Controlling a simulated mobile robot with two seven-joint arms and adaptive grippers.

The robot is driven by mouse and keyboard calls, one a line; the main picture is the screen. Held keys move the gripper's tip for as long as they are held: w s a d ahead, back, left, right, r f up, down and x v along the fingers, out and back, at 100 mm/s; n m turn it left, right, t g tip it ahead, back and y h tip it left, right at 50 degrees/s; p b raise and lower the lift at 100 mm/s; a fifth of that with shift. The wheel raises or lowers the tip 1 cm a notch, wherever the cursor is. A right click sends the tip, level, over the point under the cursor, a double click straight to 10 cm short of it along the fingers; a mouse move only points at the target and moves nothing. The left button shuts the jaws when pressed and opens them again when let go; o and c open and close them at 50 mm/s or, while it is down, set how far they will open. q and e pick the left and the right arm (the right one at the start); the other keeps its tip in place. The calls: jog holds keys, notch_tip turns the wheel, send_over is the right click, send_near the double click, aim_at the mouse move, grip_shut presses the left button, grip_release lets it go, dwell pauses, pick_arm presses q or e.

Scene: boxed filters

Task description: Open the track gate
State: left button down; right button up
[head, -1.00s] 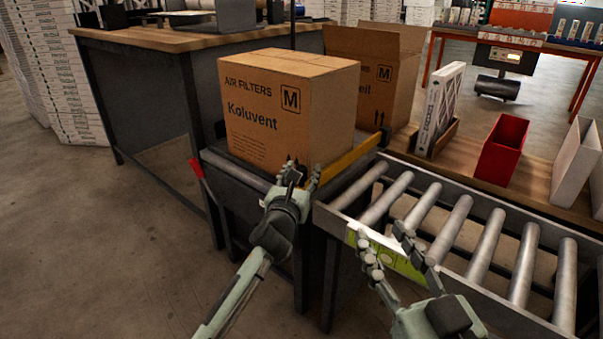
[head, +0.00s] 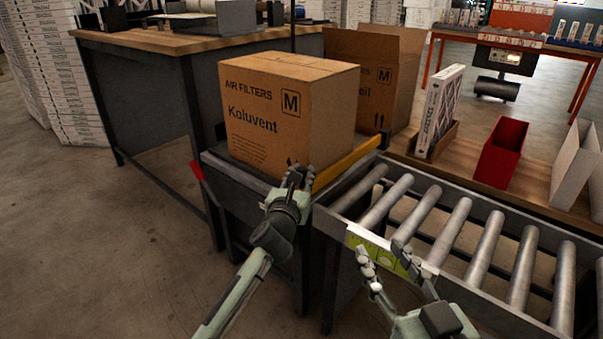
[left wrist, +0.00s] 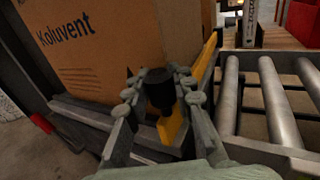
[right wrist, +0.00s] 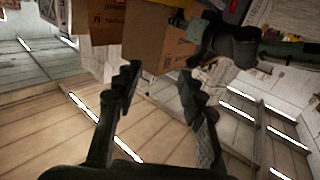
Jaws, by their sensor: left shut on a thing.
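The track gate is a yellow bar (head: 347,163) standing along the end of the dark track, between a cardboard filter box (head: 262,118) and the roller conveyor. A black knob (left wrist: 160,90) shows at the gate's near end in the left wrist view. My left gripper (head: 298,178) is shut on this knob, with fingers on both sides of it, as the left wrist view (left wrist: 163,76) shows. The fingers hide the knob in the head view. My right gripper (head: 383,252) is open and empty near the conveyor's front corner.
The roller conveyor (head: 461,226) runs to the right, with a green-yellow label on its side. A red lever (head: 197,171) is at the track's left. An open carton (head: 372,75), a red bin (head: 502,152) and a workbench (head: 140,85) stand behind. Floor at left is clear.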

aim_at(308, 149)
pick_arm(q)
jog(key=r+p, duration=0.2)
jog(key=shift+w+d+p, duration=0.1)
jog(key=shift+d+p, duration=0.1)
jog(key=shift+p, duration=0.1)
jog(key=shift+w+d+r+g+p, duration=0.1)
jog(key=shift+r+g+p, duration=0.2)
jog(key=shift+r+p, duration=0.5)
pick_arm(e)
jog(key=s+d+f+g+h, duration=0.1)
jog(key=d+f+g+h, duration=0.2)
jog(key=f, duration=0.5)
jog(key=s+d+f+g+h, duration=0.1)
jog(key=d+f+g, duration=0.3)
jog(key=f, duration=0.4)
pick_arm(q)
jog(key=r+p, duration=0.1)
jog(key=p, duration=0.2)
jog(key=shift+w+d+m, duration=0.1)
jog(key=shift+m, duration=0.2)
jog(key=shift+w+r+g+p, duration=0.1)
jog(key=shift+r+g+p, duration=0.2)
jog(key=shift+p, duration=0.6)
pick_arm(e)
jog(key=s+d+f+m+g+h, duration=0.2)
jog(key=s+d+f+g, duration=0.5)
jog(key=s+d+f, duration=0.3)
jog(key=shift+s+d+f+h, duration=0.25)
jog(key=shift+s+h, duration=0.05)
jog(key=shift+s, duration=0.05)
